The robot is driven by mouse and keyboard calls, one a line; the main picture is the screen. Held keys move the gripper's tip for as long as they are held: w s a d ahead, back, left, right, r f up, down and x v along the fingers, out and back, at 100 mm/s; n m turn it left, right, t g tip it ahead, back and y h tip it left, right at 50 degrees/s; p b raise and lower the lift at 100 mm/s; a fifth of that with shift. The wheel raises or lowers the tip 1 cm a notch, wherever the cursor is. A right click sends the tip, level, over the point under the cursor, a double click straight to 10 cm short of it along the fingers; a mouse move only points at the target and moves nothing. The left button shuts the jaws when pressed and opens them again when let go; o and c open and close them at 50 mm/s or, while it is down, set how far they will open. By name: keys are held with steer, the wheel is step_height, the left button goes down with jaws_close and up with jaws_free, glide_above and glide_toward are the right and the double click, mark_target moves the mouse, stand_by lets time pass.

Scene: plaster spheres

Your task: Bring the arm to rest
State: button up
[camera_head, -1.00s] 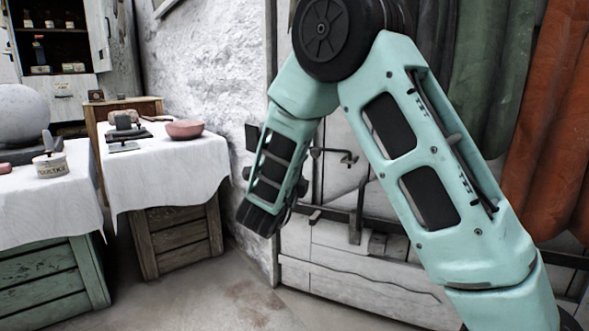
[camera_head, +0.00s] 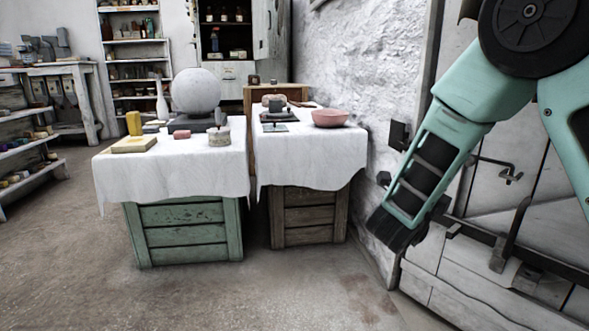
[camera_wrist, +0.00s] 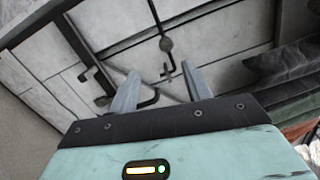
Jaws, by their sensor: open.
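My arm is bent, with its teal forearm hanging down at the right of the head view. The dark end of my arm points down and left, beside the white plank door. In the wrist view my gripper (camera_wrist: 160,92) has its two grey fingers apart with nothing between them. Beyond the fingers is the white door (camera_wrist: 215,45) with its dark metal bars and latch. The fingertips themselves are hard to make out in the head view.
A cloth-covered crate table (camera_head: 185,175) holds a grey plaster sphere (camera_head: 196,91). A second draped table (camera_head: 310,160) holds a pink bowl (camera_head: 330,118). Shelves (camera_head: 135,70) stand at the back left. The floor (camera_head: 70,255) at the front left is clear.

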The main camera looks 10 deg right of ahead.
steer(key=w+a+n+t+y+p, duration=0.2)
steer(key=a+n+t+y+p, duration=0.1)
steer(key=a+n+y, duration=0.85)
steer(key=s+a+n+g+y+p, duration=0.25)
steer(key=s+a+n, duration=0.25)
steer(key=a, duration=0.3)
steer(key=s+a+n+g+y+p, duration=0.1)
steer(key=s+a+n+g+y, duration=0.1)
steer(key=s+a+n+y, duration=0.45)
steer(key=s+a+r+n+g+h+p, duration=0.1)
steer(key=s+a+n+g, duration=0.2)
steer(key=s+n, duration=0.15)
steer(key=s+a+n+g+p, duration=0.1)
steer(key=s+a+n+g, duration=0.15)
steer(key=s, duration=0.35)
steer(key=s+d+r+n+g+h+p, duration=0.1)
steer(key=s+d+n+g+h, duration=0.1)
steer(key=s+d+n, duration=0.3)
steer(key=s+d+r+n+g+h+p, duration=0.1)
steer(key=s+n+g+h, duration=0.15)
steer(key=s, duration=0.55)
step_height(320, 180, up, 37)
steer(key=y+p, duration=0.1)
steer(key=p, duration=3.7)
steer(key=shift+w+r+n+t, duration=0.15)
steer(key=shift+w+n+t, duration=0.2)
steer(key=shift+n, duration=0.1)
